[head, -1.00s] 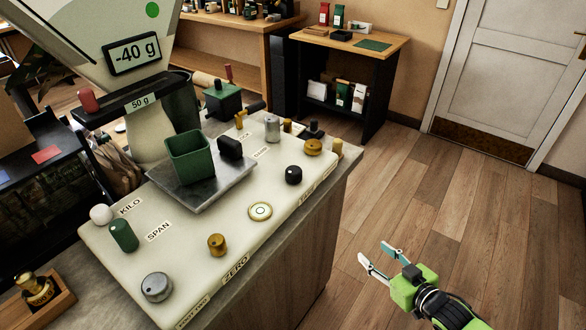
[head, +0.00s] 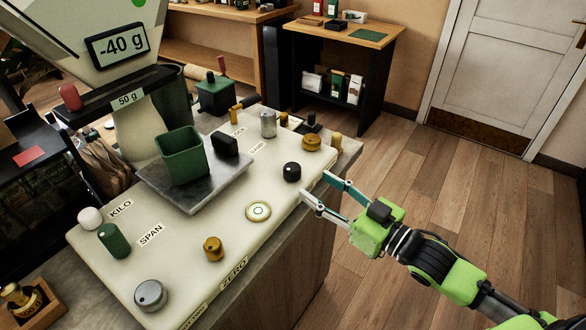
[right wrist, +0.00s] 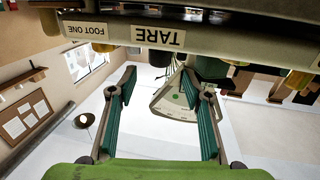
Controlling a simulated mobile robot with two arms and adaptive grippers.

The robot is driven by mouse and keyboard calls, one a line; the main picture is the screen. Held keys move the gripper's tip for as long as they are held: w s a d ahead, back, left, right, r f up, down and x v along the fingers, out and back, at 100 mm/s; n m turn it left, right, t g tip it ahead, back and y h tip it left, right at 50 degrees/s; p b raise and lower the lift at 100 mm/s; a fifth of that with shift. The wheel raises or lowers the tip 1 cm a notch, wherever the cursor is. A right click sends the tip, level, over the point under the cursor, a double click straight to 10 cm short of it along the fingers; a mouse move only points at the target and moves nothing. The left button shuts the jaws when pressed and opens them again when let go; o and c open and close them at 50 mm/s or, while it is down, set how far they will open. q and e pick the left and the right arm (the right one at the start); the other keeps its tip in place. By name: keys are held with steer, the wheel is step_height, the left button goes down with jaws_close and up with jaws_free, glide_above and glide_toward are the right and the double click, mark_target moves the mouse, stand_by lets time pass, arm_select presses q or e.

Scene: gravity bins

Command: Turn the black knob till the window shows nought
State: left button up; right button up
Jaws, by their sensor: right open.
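The black knob (head: 292,171) stands on the scale's cream base (head: 190,245), near its front edge. The display window (head: 117,46) reads -40 g. My right gripper (head: 314,187) is open and empty, its fingertips just right of the knob at the base's front edge, apart from the knob. In the right wrist view the open fingers (right wrist: 165,92) frame empty space below a TARE label (right wrist: 158,37). A dark shape above and between them is probably the black knob (right wrist: 160,58). My left gripper is out of view.
A green cup (head: 183,154) and a black block (head: 225,143) sit on the pan. Floor at right is clear.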

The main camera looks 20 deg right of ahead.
mark_target(299, 174)
steer(key=p+x, duration=0.1)
steer(key=x, duration=0.8)
steer(key=c, duration=1.1)
